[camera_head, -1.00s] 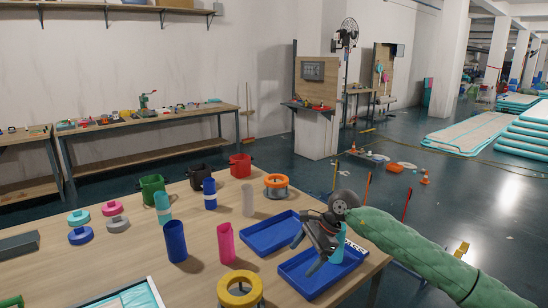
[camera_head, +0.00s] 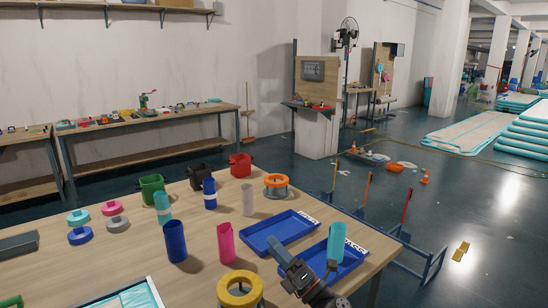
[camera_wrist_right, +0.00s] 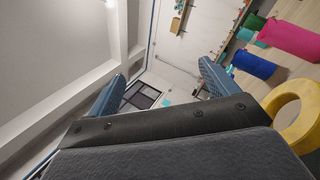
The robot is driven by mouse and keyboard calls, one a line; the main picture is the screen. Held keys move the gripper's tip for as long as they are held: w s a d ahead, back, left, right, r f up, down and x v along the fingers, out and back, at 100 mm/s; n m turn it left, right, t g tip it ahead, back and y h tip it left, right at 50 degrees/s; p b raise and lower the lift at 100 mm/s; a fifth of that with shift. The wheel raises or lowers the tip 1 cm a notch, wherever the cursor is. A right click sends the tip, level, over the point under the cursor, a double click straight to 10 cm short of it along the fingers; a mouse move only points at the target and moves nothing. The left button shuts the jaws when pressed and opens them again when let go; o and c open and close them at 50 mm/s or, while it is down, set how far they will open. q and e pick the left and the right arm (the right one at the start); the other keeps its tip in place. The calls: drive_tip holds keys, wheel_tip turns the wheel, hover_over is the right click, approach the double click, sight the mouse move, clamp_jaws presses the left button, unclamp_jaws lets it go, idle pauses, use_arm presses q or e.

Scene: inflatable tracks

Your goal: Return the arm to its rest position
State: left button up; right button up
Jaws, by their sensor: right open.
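My right gripper (camera_head: 279,249) is at the bottom of the head view, in front of the near blue tray and hiding part of it. In the right wrist view its two fingers (camera_wrist_right: 160,82) are apart with nothing between them. A teal cylinder (camera_head: 336,243) stands upright in the near blue tray (camera_head: 357,250), clear of the gripper. A second blue tray (camera_head: 262,241) beside it looks empty. My left gripper is not in view.
Blue (camera_head: 175,241) and pink (camera_head: 226,243) cylinders and a yellow ring on a stand (camera_head: 225,289) are left of the gripper. Several more cylinders, coloured containers and rings stand farther back on the wooden table (camera_head: 130,260). Floor lies beyond its right edge.

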drive_tip(key=s+d+f+m+g+h, duration=0.1)
drive_tip(key=s+d+f+m+h, duration=0.3)
drive_tip(key=d+f+m+h, duration=0.65)
drive_tip(key=s+d+f+m+h, duration=0.6)
drive_tip(key=f+m, duration=0.3)
drive_tip(key=m, duration=0.5)
drive_tip(key=s+d+f+m+g, duration=0.25)
drive_tip(key=s+f+g, duration=0.4)
drive_tip(key=s, duration=0.55)
drive_tip(key=s+d+f+m+g, duration=0.2)
drive_tip(key=s+f+m+g, duration=0.4)
drive_tip(key=s, duration=0.6)
wheel_tip(320, 180, down, 22)
drive_tip(key=w+a+n, duration=0.2)
drive_tip(key=s+f, duration=0.3)
drive_tip(key=f, duration=0.8)
drive_tip(key=s+a+f, duration=0.1)
drive_tip(key=s+f, duration=0.3)
drive_tip(key=f, duration=0.6)
drive_tip(key=shift+a+f+g, duration=0.15)
drive_tip(key=shift+f+g, duration=0.2)
